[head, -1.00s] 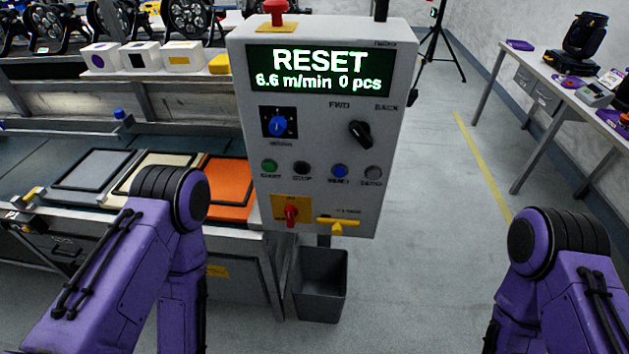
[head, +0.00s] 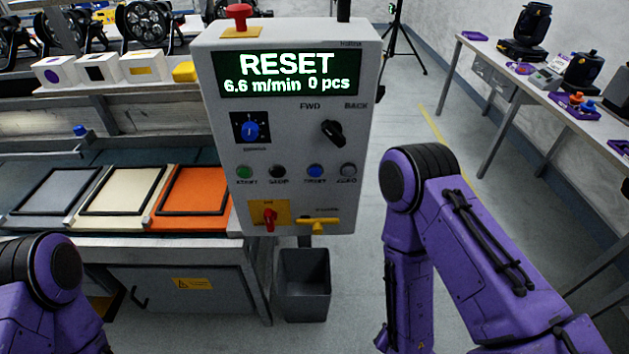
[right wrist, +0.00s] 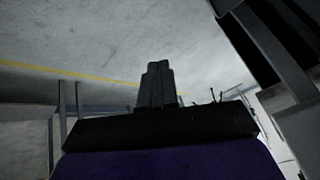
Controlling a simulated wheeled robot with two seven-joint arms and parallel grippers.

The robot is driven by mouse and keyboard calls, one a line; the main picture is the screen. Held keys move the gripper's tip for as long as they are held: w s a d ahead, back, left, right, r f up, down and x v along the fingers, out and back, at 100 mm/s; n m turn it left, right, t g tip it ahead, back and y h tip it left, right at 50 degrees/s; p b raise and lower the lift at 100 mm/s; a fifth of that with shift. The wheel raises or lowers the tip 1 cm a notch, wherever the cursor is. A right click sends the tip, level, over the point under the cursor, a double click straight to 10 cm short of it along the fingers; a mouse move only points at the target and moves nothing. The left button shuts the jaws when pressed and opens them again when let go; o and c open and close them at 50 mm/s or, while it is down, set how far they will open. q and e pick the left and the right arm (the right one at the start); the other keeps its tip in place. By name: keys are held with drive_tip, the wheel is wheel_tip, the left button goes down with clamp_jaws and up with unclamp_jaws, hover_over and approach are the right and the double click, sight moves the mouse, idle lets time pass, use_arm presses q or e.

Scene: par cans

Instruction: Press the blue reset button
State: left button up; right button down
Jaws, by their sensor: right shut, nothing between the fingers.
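The blue reset button (head: 315,171) is in the lower button row of the grey control box (head: 290,200) in the head view, between a black button (head: 277,172) and a grey one (head: 348,170). The box's screen (head: 288,74) reads "RESET 6.6 m/min 0 pcs". My right gripper (right wrist: 157,72) shows in the right wrist view with its fingers together and nothing between them. It is away from the button, with floor behind it. In the head view my right arm stands right of the box; its gripper is not clearly seen. My left gripper is out of view.
A green button (head: 244,172), blue knob (head: 250,131), black switch (head: 333,132), red switch (head: 269,218) and yellow handle (head: 318,224) share the panel. A red mushroom button (head: 239,14) tops the box. A grey bin (head: 303,285) stands below. A table (head: 470,50) is at right.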

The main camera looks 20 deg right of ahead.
drive_tip(key=w+a+r+m+t+p, duration=0.1)
drive_tip(key=w+a+r+m+t, duration=0.2)
drive_tip(key=w+a+r+m, duration=0.3)
drive_tip(key=w+a+r+m+t+p, duration=0.1)
drive_tip(key=w+a+r+m+t, duration=0.3)
drive_tip(key=r, duration=0.5)
drive_tip(key=a+r+m+t+h, duration=0.1)
drive_tip(key=a+r+m+t, duration=0.1)
drive_tip(key=r+m, duration=0.6)
drive_tip(key=a+r+m+t+h, duration=0.1)
drive_tip(key=a+r+m+t, duration=0.1)
drive_tip(key=r+m, duration=0.7)
drive_tip(key=shift+a+m+t+p, duration=0.3)
drive_tip(key=shift+a+m+p, duration=0.1)
drive_tip(key=shift+a+m, duration=0.5)
drive_tip(key=shift+w+d+r, duration=0.1)
drive_tip(key=shift+w, duration=0.05)
